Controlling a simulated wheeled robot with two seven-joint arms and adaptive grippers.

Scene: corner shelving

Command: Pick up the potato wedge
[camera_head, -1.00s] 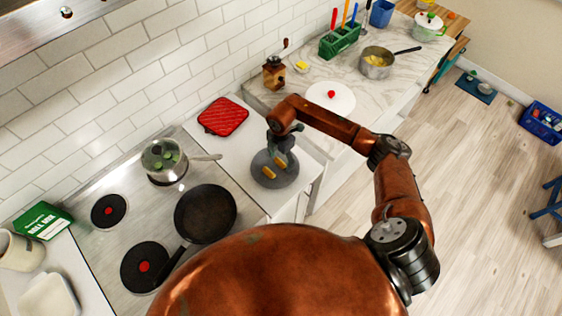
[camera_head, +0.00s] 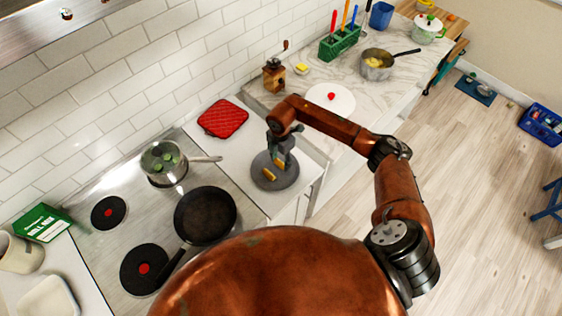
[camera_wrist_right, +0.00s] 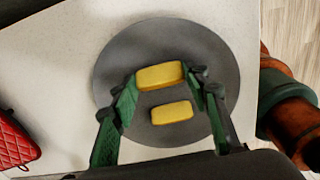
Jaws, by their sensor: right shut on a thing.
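Two yellow potato wedges show at a round dark grey plate (camera_wrist_right: 215,60). One potato wedge (camera_wrist_right: 160,75) is between the two green fingers of my right gripper (camera_wrist_right: 160,82), which is shut on it. The other wedge (camera_wrist_right: 172,112) lies on the plate, nearer the wrist in the right wrist view. In the head view my right gripper (camera_head: 283,155) points down over the plate (camera_head: 262,183), with the loose wedge (camera_head: 269,174) beside it. The held wedge looks over the plate; its exact height is hard to tell. My left gripper is not in view.
A red pot holder (camera_head: 223,118) lies left of the plate. A black frying pan (camera_head: 205,215) and a steel saucepan (camera_head: 163,163) stand on the stove. A coffee grinder (camera_head: 274,76) and a white round board (camera_head: 331,98) are behind. The counter's front edge is close to the plate.

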